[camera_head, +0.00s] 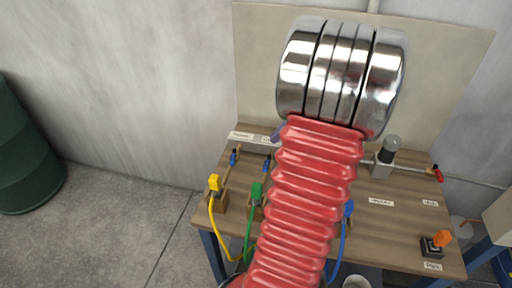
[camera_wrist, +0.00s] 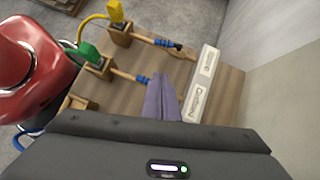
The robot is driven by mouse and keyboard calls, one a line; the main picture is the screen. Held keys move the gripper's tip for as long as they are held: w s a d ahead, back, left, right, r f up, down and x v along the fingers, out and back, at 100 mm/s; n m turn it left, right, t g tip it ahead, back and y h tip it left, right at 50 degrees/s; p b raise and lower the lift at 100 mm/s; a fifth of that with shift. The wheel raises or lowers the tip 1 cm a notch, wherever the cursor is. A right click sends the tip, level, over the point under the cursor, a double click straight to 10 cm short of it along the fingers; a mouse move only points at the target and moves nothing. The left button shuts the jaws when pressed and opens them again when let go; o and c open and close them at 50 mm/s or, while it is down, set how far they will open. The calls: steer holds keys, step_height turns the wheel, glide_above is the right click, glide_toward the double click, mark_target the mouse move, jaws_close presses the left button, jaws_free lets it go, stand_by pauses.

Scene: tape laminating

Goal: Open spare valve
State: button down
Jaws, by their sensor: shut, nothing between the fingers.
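Several small valves are on the wooden bench, and I cannot read which label says spare. One blue-handled valve (camera_head: 234,158) is at the bench's left end, and another blue-handled valve (camera_head: 267,163) is to its right. A red-handled valve (camera_head: 438,174) ends the pipe at the right. In the wrist view, my gripper (camera_wrist: 163,98) has its purple fingers together and empty. They are over the bench, beside one blue fitting (camera_wrist: 143,78) and near a white label block (camera_wrist: 203,72). Another blue fitting with a black end (camera_wrist: 167,43) lies farther up. My red arm hides the bench's middle in the head view.
Yellow (camera_head: 214,182) and green (camera_head: 257,192) plugs with cables stand at the bench's left front. An orange switch (camera_head: 442,238) is at the right front. A grey-black cylinder (camera_head: 387,152) stands at the back. A backboard (camera_head: 262,70) rises behind the bench.

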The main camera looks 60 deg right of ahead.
mark_target(233, 159)
steer(key=w+a+r+x, duration=0.1)
steer(key=x, duration=1.2)
steer(key=shift+w+r, duration=0.25)
steer(key=shift+r, duration=0.05)
